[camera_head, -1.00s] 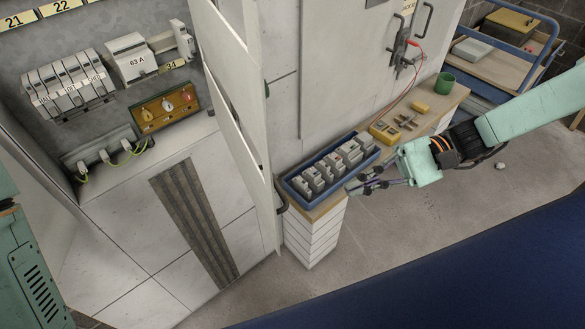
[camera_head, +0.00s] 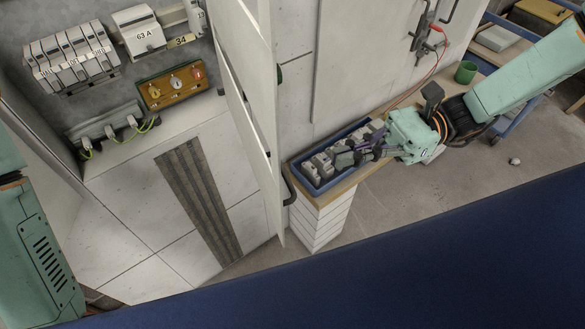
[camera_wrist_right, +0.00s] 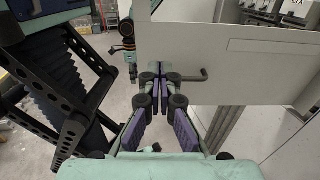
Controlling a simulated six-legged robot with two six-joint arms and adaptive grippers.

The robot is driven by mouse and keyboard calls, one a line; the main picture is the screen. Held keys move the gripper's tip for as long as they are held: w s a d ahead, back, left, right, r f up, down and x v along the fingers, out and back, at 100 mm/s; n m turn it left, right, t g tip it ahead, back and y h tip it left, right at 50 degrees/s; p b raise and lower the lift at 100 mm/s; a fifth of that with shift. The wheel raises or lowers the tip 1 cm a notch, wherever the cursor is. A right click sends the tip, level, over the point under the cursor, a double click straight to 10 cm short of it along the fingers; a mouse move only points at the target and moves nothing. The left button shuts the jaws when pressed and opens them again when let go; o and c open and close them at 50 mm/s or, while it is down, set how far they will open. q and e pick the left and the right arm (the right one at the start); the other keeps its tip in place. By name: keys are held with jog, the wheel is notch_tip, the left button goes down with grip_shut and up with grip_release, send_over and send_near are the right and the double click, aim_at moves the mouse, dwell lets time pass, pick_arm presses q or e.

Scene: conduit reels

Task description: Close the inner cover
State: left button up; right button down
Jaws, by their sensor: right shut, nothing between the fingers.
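The inner cover (camera_head: 250,120) is a pale grey hinged leaf standing open, seen nearly edge-on in the head view. Its dark bar handle (camera_head: 290,190) is at the lower right edge. In the right wrist view the cover (camera_wrist_right: 225,75) is a broad flat panel, and its handle (camera_wrist_right: 190,77) sticks out beside the fingertips. My right gripper (camera_head: 343,158) is shut and empty, above the blue bin and right of the handle. Its fingertips (camera_wrist_right: 161,82) appear close to the handle; contact cannot be told. A dark wrist with an orange ring (camera_wrist_right: 127,30) looks like my left arm; its jaws are unclear.
A blue bin (camera_head: 310,183) of grey parts stands on a narrow wooden-topped bench under my right gripper. A green cup (camera_head: 466,72) and a blue trolley (camera_head: 490,48) are farther right. The open cabinet at left holds breakers (camera_head: 70,58) and an orange-brown lock box (camera_head: 172,85).

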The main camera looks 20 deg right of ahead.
jog(key=s+a, duration=0.1)
jog(key=a, duration=0.3)
send_over(295, 193)
jog(key=shift+s, duration=0.2)
jog(key=shift+w+a, duration=0.2)
pick_arm(q)
jog(key=shift+s+f, duration=0.1)
jog(key=shift+f, duration=0.2)
pick_arm(e)
jog(key=shift+w+d, duration=0.1)
pick_arm(q)
jog(key=shift+s+b, duration=0.15)
jog(key=shift+b, duration=0.15)
pick_arm(e)
jog(key=shift+d, duration=0.1)
